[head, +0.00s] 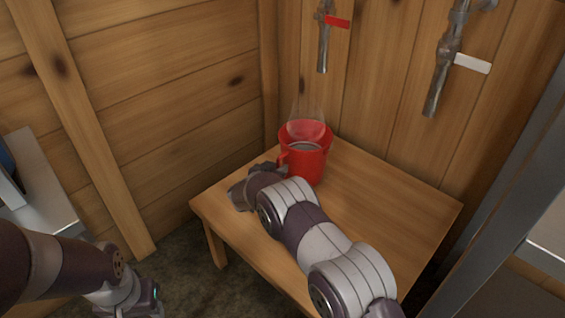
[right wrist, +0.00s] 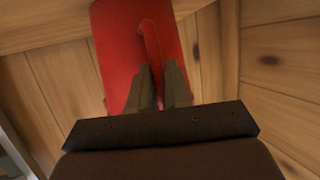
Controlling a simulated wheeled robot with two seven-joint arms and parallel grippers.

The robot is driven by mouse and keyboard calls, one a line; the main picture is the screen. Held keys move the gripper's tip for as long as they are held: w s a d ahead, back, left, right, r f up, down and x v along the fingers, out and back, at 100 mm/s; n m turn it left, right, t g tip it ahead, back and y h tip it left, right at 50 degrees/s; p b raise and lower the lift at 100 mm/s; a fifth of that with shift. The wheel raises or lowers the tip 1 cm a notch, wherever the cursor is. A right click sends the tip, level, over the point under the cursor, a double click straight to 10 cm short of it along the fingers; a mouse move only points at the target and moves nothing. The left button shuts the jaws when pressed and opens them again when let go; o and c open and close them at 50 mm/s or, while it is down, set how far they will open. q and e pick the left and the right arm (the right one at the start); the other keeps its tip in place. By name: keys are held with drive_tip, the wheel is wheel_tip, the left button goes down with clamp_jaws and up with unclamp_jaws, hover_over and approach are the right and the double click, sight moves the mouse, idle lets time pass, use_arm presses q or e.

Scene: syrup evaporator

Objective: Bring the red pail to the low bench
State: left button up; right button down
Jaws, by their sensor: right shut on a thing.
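The red pail (head: 316,166) is upright at the back corner of the wooden low bench (head: 400,207). It holds greyish liquid, with faint steam above. Whether its base touches the bench top I cannot tell. My right gripper (head: 276,169) reaches in at the pail's left side and is shut on its handle. In the right wrist view, the fingers (right wrist: 158,88) close around the red handle (right wrist: 151,45) against the pail's wall (right wrist: 117,45). My left gripper (head: 146,300) is low at the left, partly cut off by the frame edge; its fingers are unclear.
Two metal taps hang on the back wall, one with a red lever (head: 337,21) and one with a white lever (head: 472,64). A grey metal post (head: 510,185) stands at the right. A pale counter (head: 45,207) is at the left. The bench's right half is clear.

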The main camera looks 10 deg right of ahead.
drive_tip(key=s+a+p, duration=0.7)
drive_tip(key=s+a, duration=0.8)
drive_tip(key=a, duration=0.1)
drive_tip(key=shift+s, duration=0.35)
idle(1.1)
drive_tip(key=shift+s+d+p, duration=0.3)
drive_tip(key=shift+s+p, duration=0.15)
drive_tip(key=c, duration=1)
unclamp_jaws()
